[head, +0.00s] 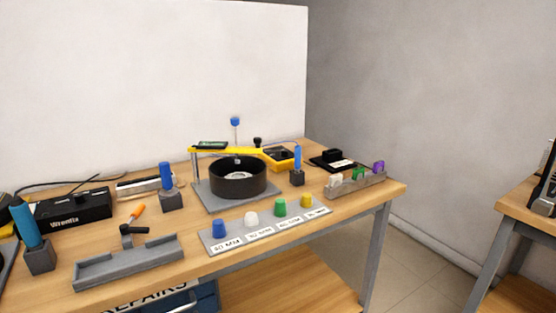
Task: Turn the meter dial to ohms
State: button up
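A yellow and dark device that looks like the meter (292,165) lies towards the back of the workbench, right of a black round bowl-like ring. Its dial and any markings are too small to make out, so I cannot tell its setting. A yellow strip runs left from it above the ring. Another yellow and black object (7,224) is cut off at the left edge, and I cannot tell what it is. My gripper is not in view.
The black ring (238,182) stands on a grey plate mid-bench. In front is a labelled strip (265,229) with coloured knobs. A grey tray (127,264), blue-handled tools in blocks (171,200) and a black box (74,206) crowd the left. A second bench (527,207) stands right, across open floor.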

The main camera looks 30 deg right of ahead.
aim_at(284, 152)
jog(key=i+l+z, duration=0.15)
jog(key=l, duration=0.35)
jog(key=i+l+z, duration=0.15)
jog(key=l, duration=0.3)
jog(key=i+l+z, duration=0.15)
jog(key=i+l, duration=0.15)
jog(key=l, duration=0.15)
jog(key=i+l+z, duration=0.15)
jog(key=l, duration=0.25)
jog(key=i, duration=0.1)
